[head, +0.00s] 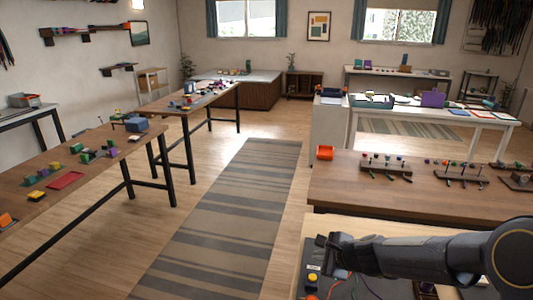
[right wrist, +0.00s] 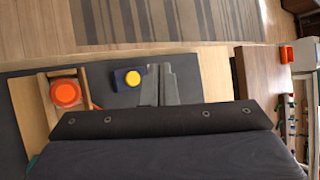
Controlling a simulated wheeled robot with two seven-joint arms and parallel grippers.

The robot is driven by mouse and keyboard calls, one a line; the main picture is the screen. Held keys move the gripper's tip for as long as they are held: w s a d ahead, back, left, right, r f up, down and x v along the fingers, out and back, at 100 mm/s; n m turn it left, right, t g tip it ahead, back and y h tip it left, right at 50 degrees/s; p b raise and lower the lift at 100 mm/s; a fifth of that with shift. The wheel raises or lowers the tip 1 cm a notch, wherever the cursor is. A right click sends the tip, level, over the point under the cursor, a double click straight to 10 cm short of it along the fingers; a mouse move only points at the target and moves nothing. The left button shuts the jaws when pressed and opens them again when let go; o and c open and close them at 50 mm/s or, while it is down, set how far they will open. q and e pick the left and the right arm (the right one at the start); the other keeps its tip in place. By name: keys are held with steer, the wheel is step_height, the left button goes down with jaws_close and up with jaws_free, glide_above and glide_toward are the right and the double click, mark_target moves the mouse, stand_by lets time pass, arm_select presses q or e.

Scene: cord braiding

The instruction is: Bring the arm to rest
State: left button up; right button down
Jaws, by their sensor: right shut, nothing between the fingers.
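My right gripper (head: 334,252) reaches in from the lower right of the head view, above the near worktop. Its fingers are closed and hold nothing. In the right wrist view the grey fingers (right wrist: 160,86) show above a dark mat (right wrist: 25,98). To their left on the mat is a small dark blue block with a yellow round top (right wrist: 129,77). Further left is an orange round piece (right wrist: 66,93) at a pale wooden frame (right wrist: 45,103). My left gripper is not in view.
A brown table (head: 335,187) with peg stands and an orange box (head: 325,152) stands just beyond my right arm. A long table with small coloured things (head: 85,170) is at the left. The striped rug (head: 225,225) between is clear.

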steer(key=s+r+n+y, duration=0.2)
steer(key=s+r+n, duration=0.85)
steer(key=s, duration=0.55)
steer(key=s+d+f+n+g+h, duration=0.1)
steer(key=s+n, duration=0.3)
steer(key=s, duration=0.4)
steer(key=s+d+f+n+g+h, duration=0.1)
steer(key=s+n, duration=0.3)
steer(key=s, duration=0.5)
steer(key=shift+s+d+f+g+h, duration=0.2)
steer(key=shift+d+f+g+h, duration=0.1)
steer(key=shift+d+f, duration=0.15)
